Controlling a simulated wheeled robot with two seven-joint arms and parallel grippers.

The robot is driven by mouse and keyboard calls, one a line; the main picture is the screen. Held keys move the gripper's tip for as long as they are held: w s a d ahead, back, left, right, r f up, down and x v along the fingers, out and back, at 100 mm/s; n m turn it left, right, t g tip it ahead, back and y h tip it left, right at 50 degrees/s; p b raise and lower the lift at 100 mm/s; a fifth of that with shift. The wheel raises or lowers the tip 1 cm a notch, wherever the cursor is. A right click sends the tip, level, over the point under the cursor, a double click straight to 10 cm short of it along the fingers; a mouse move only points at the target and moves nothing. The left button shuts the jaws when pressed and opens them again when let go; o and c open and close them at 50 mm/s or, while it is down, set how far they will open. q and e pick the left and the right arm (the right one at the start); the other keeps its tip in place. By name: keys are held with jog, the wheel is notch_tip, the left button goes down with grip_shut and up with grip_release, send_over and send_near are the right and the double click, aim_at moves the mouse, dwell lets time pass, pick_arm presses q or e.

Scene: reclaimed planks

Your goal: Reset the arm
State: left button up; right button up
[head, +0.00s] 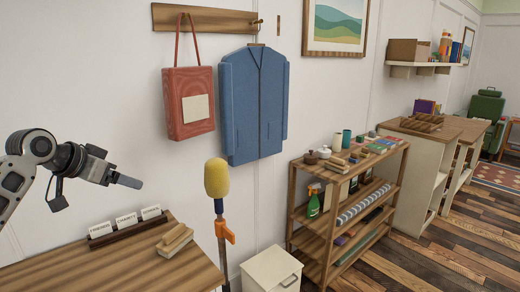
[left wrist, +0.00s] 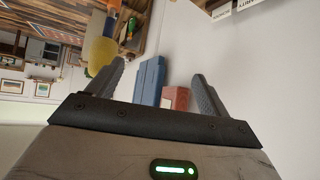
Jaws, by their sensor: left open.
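My left arm comes in from the left in the head view. Its gripper (head: 128,182) is in the air in front of the white wall, above the wooden table (head: 130,262), pointing right. In the left wrist view the two fingers of the left gripper (left wrist: 159,70) stand apart with nothing between them in their grasp. Beyond them show the blue jacket (left wrist: 149,80) and the red bag (left wrist: 176,98), well away from the fingers. My right gripper is in neither view.
A yellow-headed pole (head: 216,178) stands upright right of the table. The red bag (head: 188,118) and blue jacket (head: 253,105) hang from a peg rail (head: 215,18). A card holder (head: 126,229) and a brush (head: 174,240) are on the table. A loaded shelf (head: 312,232) stands further right.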

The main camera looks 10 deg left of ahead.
pick_arm(q)
jog(key=s+d+f, duration=0.3)
jog(key=d+f, duration=0.2)
jog(key=f, duration=0.4)
jog(key=s+d+f+g, duration=0.15)
jog(key=d+f, duration=0.35)
jog(key=f, duration=0.5)
jog(key=s+d+f+t, duration=0.1)
jog(key=s+d+f, duration=0.2)
jog(key=d+f, duration=0.45)
jog(key=s+d+f, duration=0.4)
jog(key=s+d, duration=0.1)
jog(key=s, duration=0.4)
jog(key=s+d+f, duration=0.4)
jog(key=s+d, duration=0.2)
jog(key=s, duration=0.3)
jog(key=shift+s+d+f+t, duration=0.2)
jog(key=shift+f+t, duration=0.05)
jog(key=shift+t, duration=0.2)
